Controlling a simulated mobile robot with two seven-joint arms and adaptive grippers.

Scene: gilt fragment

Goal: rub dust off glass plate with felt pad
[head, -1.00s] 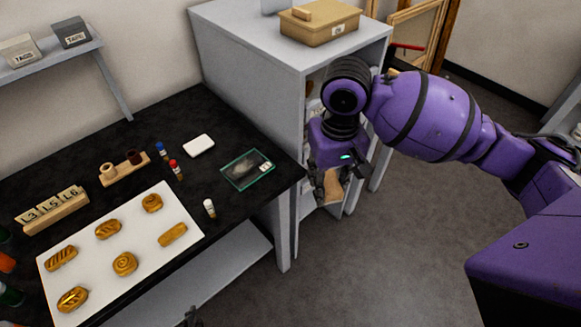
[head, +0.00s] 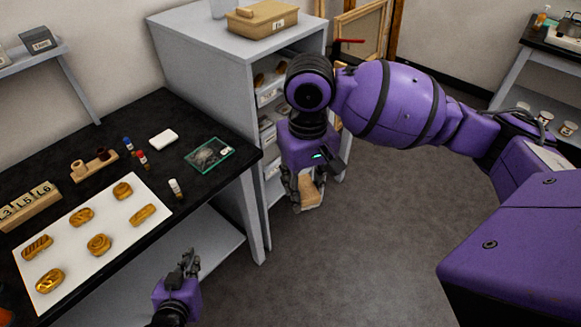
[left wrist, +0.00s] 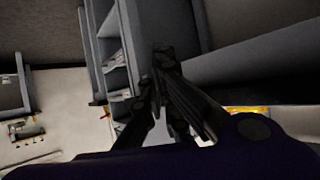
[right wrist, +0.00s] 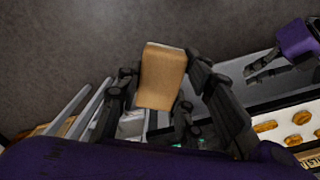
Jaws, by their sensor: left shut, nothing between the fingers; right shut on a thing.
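The glass plate (head: 209,154), clear with teal edges and a grey dusty smear, lies flat near the right end of the black table. My right gripper (head: 306,196) is shut on a tan block with a paler side, which looks like the felt pad (head: 312,190). It is held in the air right of the table, apart from the plate. In the right wrist view the pad (right wrist: 162,76) sits between the fingers. My left gripper (head: 188,262) is shut and empty in front of the table's front edge. Its closed fingers (left wrist: 165,75) also show in the left wrist view.
A white sheet (head: 70,268) with several gilt pieces covers the table's front left. A white rounded block (head: 164,140), small bottles (head: 142,158) and a wooden holder (head: 94,165) stand behind. A grey shelf cabinet (head: 190,65) rises beside the table, close to my right gripper.

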